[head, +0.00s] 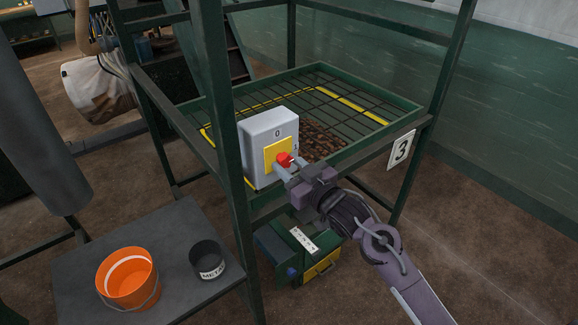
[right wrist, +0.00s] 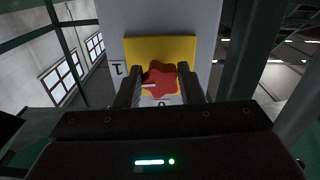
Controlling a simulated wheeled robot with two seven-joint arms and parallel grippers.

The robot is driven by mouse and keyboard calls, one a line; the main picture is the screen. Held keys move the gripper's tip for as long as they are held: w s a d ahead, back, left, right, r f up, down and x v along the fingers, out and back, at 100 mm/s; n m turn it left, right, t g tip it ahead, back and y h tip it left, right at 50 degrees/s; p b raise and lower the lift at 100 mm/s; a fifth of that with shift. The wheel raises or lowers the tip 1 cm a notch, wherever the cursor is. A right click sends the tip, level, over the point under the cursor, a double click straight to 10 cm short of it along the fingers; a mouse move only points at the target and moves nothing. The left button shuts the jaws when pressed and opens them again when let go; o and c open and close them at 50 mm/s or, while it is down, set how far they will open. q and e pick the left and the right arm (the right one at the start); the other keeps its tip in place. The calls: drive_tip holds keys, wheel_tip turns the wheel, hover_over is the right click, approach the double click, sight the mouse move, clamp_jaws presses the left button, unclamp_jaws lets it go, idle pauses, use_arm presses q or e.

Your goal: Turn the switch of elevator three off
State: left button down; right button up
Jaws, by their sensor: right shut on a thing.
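The switch box (head: 262,125) is a grey box with a yellow plate (head: 273,148) on its front, mounted on the green frame bearing a number 3 sign (head: 401,150). A red knob (head: 284,158) sits on the plate, and it also shows in the right wrist view (right wrist: 160,76). A 0 is above the knob and a 1 to its right in the head view. The knob's white mark (right wrist: 149,86) points toward the 1. My right gripper (head: 283,164) is shut on the red knob, one finger on each side. My left gripper is not in view.
A grey table (head: 185,235) at the lower left holds an orange bucket (head: 128,278) and a dark METAL pot (head: 208,261). Green posts and a grid-covered hopper (head: 345,95) surround the box. Open brown floor (head: 470,225) lies to the right.

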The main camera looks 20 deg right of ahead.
drive_tip(key=n+b, duration=0.2)
drive_tip(key=n, duration=0.3)
drive_tip(key=shift+d, duration=0.1)
drive_tip(key=n+b, duration=0.2)
drive_tip(key=n, duration=0.2)
drive_tip(key=shift+b, duration=0.3)
drive_tip(key=n+b, duration=0.3)
drive_tip(key=n, duration=0.1)
drive_tip(key=shift+d+n, duration=0.1)
drive_tip(key=shift+n, duration=0.3)
drive_tip(key=shift+r+n+b, duration=0.2)
drive_tip(key=shift+n+b, duration=1.4)
drive_tip(key=shift+n, duration=0.2)
drive_tip(key=o, duration=1)
drive_tip(key=shift+r, duration=0.1)
